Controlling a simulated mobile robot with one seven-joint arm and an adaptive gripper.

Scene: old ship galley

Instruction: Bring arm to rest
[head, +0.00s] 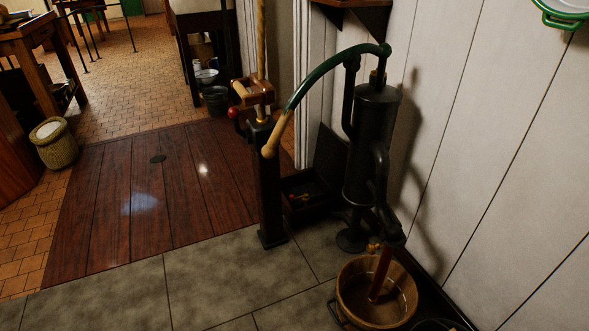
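My arm and my gripper do not show in the head view. The nearest large thing is a black hand pump (372,150) standing upright by the white plank wall. Its long curved green handle (325,67) reaches out to the left and ends low in a pale wooden grip (272,140). Nothing is seen touching the handle.
A dark post (268,190) with a wooden block and red knob stands left of the pump. A wooden bucket (345,300) with a reddish stick in it stands in front. A barrel-like tub (54,145) is at left.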

